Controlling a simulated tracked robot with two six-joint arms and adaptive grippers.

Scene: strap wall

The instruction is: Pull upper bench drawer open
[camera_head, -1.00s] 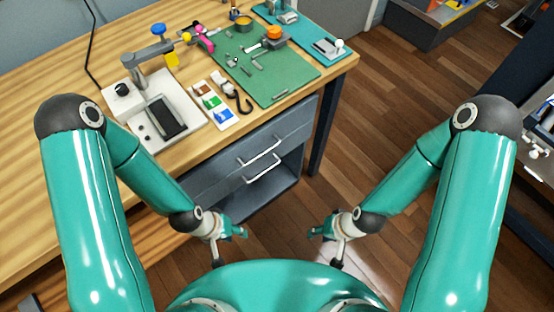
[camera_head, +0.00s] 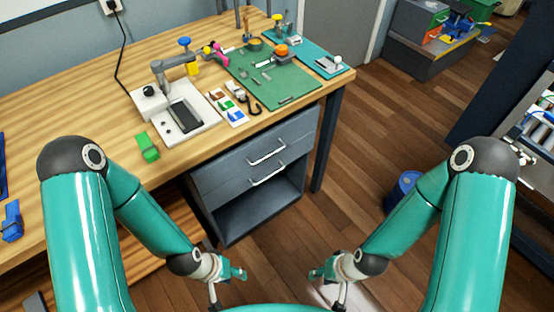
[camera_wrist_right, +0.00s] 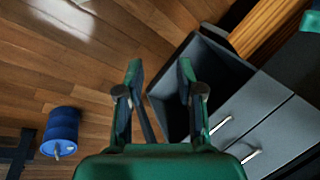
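The upper drawer (camera_head: 252,150) is the top grey front of the cabinet under the wooden bench, with a silver bar handle (camera_head: 267,152). It looks closed, flush with the lower drawer (camera_head: 255,180), which has its own bar handle (camera_head: 267,174). My left gripper (camera_head: 240,273) hangs in front of and below the cabinet, touching nothing; its fingers are too small to judge. My right gripper (camera_head: 318,275) is to the right of it, also clear of the handles. In the right wrist view its two fingers (camera_wrist_right: 160,72) are apart and empty, with both handles to their lower right.
An open shelf space (camera_head: 265,212) lies below the drawers. The bench top (camera_head: 75,110) carries a white device (camera_head: 178,120), a green mat (camera_head: 270,80) and a green block (camera_head: 148,147). A blue barrel (camera_head: 404,188) stands on the floor at right. Floor before the cabinet is clear.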

